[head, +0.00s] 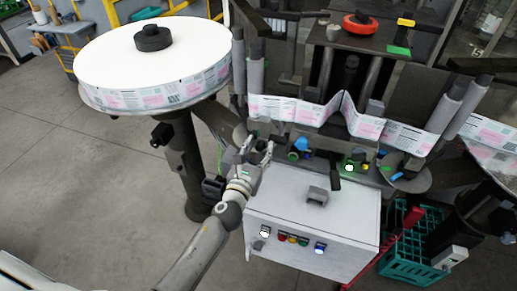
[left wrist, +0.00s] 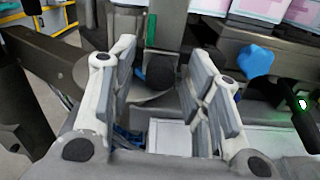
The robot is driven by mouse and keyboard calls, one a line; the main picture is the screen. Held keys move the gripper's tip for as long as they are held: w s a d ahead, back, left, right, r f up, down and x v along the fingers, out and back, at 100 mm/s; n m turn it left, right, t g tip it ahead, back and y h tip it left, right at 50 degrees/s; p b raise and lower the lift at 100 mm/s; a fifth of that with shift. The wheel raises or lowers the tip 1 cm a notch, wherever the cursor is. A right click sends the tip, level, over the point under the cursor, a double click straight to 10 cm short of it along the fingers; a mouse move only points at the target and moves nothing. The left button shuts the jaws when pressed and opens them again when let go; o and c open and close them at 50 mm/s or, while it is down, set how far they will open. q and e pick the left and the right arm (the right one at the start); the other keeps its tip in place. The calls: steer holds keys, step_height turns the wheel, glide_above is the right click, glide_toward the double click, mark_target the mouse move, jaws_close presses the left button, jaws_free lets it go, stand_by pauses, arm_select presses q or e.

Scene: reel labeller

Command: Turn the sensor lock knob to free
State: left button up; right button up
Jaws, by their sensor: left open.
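My left gripper (head: 257,150) is open in front of the labeller, above the left end of the white control box (head: 343,219). In the left wrist view, its two fingers (left wrist: 163,75) stand apart with a dark round knob (left wrist: 160,71) visible between them, beyond the fingers; I cannot tell whether they touch it. A blue lobed knob (left wrist: 255,60) is to the right, outside the fingers; a blue knob (head: 301,144) also shows in the head view, right of the gripper. No lock marking is readable, so I cannot tell which is the sensor lock knob. My right gripper is out of view.
A large label reel (head: 110,60) stands at the left, and the printed web (head: 285,108) runs across the machine above the gripper. A green-lit sensor (head: 349,168) is to the right. A teal crate (head: 410,262) stands at the lower right. Open floor lies at the left.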

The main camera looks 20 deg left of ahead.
arm_select(q)
steer(key=shift+c, duration=0.2)
jaws_close()
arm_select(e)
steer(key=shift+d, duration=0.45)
